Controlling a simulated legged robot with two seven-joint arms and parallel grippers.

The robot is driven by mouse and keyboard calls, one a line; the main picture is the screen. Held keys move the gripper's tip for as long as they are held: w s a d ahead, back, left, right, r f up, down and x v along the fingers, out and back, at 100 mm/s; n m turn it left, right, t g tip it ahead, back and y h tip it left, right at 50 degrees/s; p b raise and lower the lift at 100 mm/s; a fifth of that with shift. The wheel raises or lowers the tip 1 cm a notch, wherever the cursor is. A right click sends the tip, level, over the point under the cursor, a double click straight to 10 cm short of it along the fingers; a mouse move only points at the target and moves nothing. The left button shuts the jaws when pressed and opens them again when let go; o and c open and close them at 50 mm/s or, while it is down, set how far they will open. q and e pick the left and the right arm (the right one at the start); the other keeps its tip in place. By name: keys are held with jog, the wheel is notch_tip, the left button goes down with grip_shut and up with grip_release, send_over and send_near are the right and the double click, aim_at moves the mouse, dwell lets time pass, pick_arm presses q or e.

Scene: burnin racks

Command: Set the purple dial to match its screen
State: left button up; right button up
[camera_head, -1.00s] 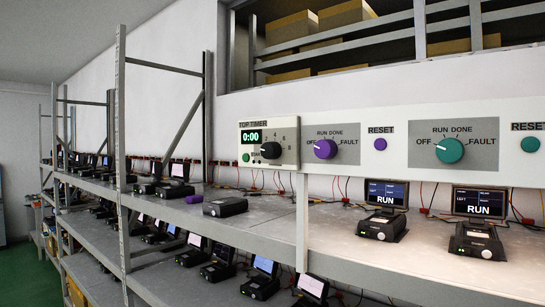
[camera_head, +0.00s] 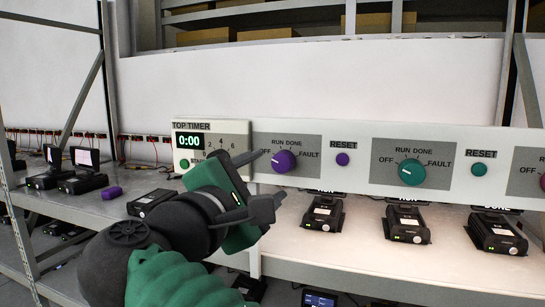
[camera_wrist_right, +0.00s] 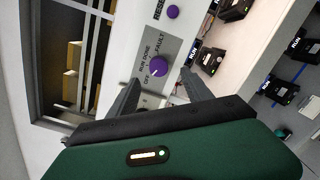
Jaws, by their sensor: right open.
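The purple dial (camera_head: 283,161) sits on a grey plate of the long white panel, with OFF, RUN, DONE and FAULT around it. Its white mark appears to point left, toward OFF. It also shows in the right wrist view (camera_wrist_right: 158,70). My right gripper (camera_head: 262,180) is open and empty, in front of and just below-left of the dial in the head view. In the right wrist view its fingertips (camera_wrist_right: 160,86) lie either side of the dial's line, apart from it. The device screens under the panel are nearly hidden by its lower edge. My left gripper is out of view.
A purple reset button (camera_head: 342,159) and a teal dial (camera_head: 411,172) lie right of the purple dial. A top timer (camera_head: 211,146) reading 0:00 is on its left. Several black devices (camera_head: 323,213) stand on the shelf below. A purple block (camera_head: 112,192) lies at left.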

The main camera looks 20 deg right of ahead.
aim_at(280, 165)
jog(key=p+x, duration=0.1)
jog(key=x, duration=0.4)
jog(key=a+p+x, duration=0.1)
jog(key=x, duration=0.1)
jog(key=shift+w+d+p, duration=0.15)
jog(key=shift+w+p, duration=0.2)
jog(key=shift+w, duration=0.35)
jog(key=shift+w+d, duration=0.1)
jog(key=shift+w, duration=0.2)
jog(key=shift+s+d, duration=0.15)
jog(key=shift+s, duration=0.1)
jog(key=shift+d, duration=0.25)
jog(key=c, duration=0.4)
jog(key=shift+f, duration=0.1)
jog(key=shift+c, duration=1.2)
jog(key=shift+w+a, duration=0.1)
jog(key=shift+a, duration=0.05)
grip_shut()
jog(key=shift+f, duration=0.15)
